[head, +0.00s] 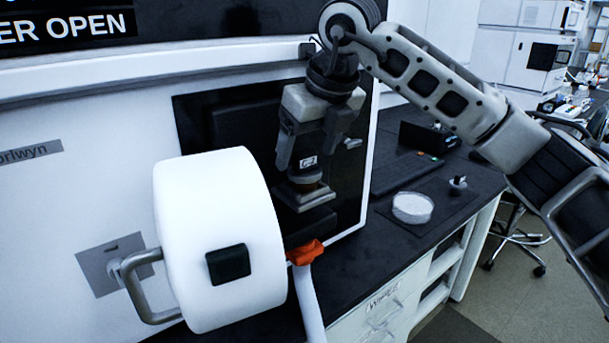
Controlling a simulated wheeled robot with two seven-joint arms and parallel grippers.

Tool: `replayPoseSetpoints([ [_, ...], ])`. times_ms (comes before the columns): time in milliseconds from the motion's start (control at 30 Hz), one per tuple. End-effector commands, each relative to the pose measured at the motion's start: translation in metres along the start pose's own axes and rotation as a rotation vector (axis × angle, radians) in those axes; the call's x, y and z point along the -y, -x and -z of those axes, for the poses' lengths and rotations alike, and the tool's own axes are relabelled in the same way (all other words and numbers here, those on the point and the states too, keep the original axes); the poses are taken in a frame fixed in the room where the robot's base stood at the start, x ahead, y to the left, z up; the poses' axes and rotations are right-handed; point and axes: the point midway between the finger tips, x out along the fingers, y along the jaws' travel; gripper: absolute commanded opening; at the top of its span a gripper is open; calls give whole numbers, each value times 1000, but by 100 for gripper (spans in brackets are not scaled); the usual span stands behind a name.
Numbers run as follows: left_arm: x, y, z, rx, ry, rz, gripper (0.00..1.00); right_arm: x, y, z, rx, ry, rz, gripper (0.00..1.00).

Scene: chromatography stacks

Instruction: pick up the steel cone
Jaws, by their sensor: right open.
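My right gripper (309,150) points down in front of the dark opening of the white instrument, with its two fingers apart. Between and just below the fingers is a small stepped piece with a tag reading "C-2", a copper-brown band and a flared grey metal base (306,197). It looks like the steel cone, but I cannot be sure. I cannot tell whether the fingers touch it. My left gripper is not in view.
A white drum (215,235) with a metal handle (140,285) stands out on the left. An orange clip (304,252) on a white tube is below the gripper. A round clear dish (412,207) and a small knobbed item (458,184) lie on the dark bench at right.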

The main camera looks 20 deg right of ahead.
Motion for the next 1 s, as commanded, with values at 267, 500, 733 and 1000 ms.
replayPoseSetpoints([
  [267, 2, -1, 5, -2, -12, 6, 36, -1, -34, -4, -1, 0, -1, 75],
  [500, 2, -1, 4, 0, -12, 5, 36, -1, -35, -4, 0, 0, 0, 75],
  [733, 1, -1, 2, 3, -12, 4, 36, -1, -35, -4, 0, 0, -1, 23],
  [1000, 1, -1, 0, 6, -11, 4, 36, -1, -33, -5, 3, 0, -1, 23],
])
